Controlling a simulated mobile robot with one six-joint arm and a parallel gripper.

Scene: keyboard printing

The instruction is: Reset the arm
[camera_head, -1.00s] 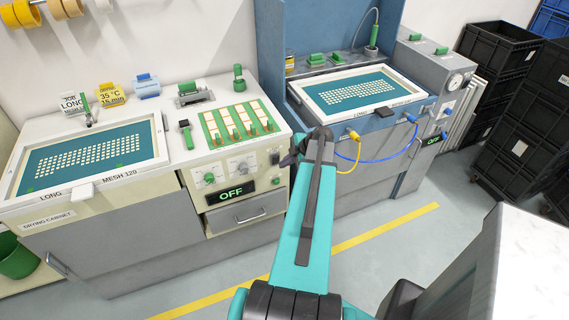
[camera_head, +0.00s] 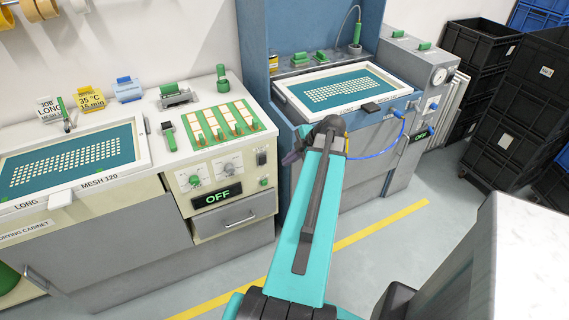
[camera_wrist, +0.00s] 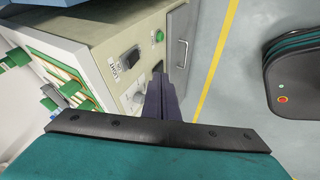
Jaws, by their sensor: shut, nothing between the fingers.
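In the wrist view the dark fingers of my gripper (camera_wrist: 163,92) are together and empty. They appear over the front of the drying cabinet (camera_wrist: 122,58), near its knobs and drawer. I cannot tell the exact gap to the panel.
The drying cabinet (camera_head: 110,240) stands left with a framed LONG screen (camera_head: 143,160) and an OFF display (camera_head: 217,195). A blue-grey machine (camera_head: 350,195) with a second screen (camera_head: 345,88) stands behind the arm. Black crates (camera_head: 512,140) stack right. A yellow line (camera_head: 370,233) crosses the clear floor.

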